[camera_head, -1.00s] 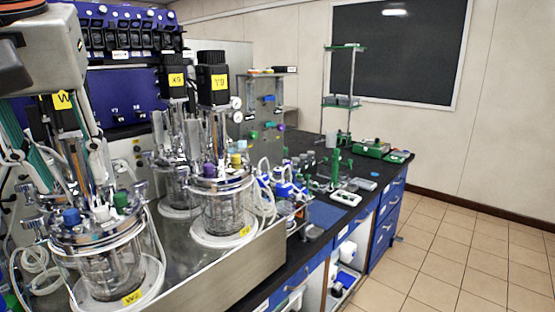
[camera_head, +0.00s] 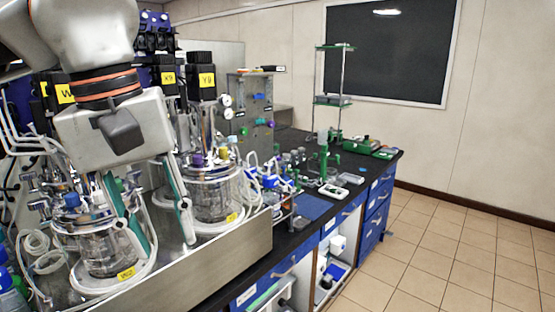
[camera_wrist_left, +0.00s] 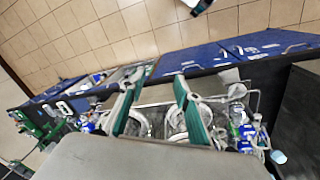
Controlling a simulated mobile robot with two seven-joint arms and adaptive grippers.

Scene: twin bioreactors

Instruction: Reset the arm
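My left gripper (camera_head: 168,246) hangs in front of the bioreactors in the head view, its green-padded fingers spread and pointing down, with nothing between them. It also shows in the left wrist view (camera_wrist_left: 155,82), open and empty. In the head view the front glass vessel (camera_head: 100,252), labelled W2, is partly hidden behind the left finger. The second vessel (camera_head: 213,196) stands behind and to the right of the fingers. I cannot tell whether a finger touches the front vessel. My right gripper is in neither view.
A steel tray wall (camera_head: 225,255) runs along the vessels' front. The black bench (camera_head: 262,248) to the right carries a blue mat (camera_head: 312,207), small labware and a green-shelved stand (camera_head: 340,100). Blue drawers (camera_head: 376,212) lie below. The tiled floor (camera_head: 460,250) at right is clear.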

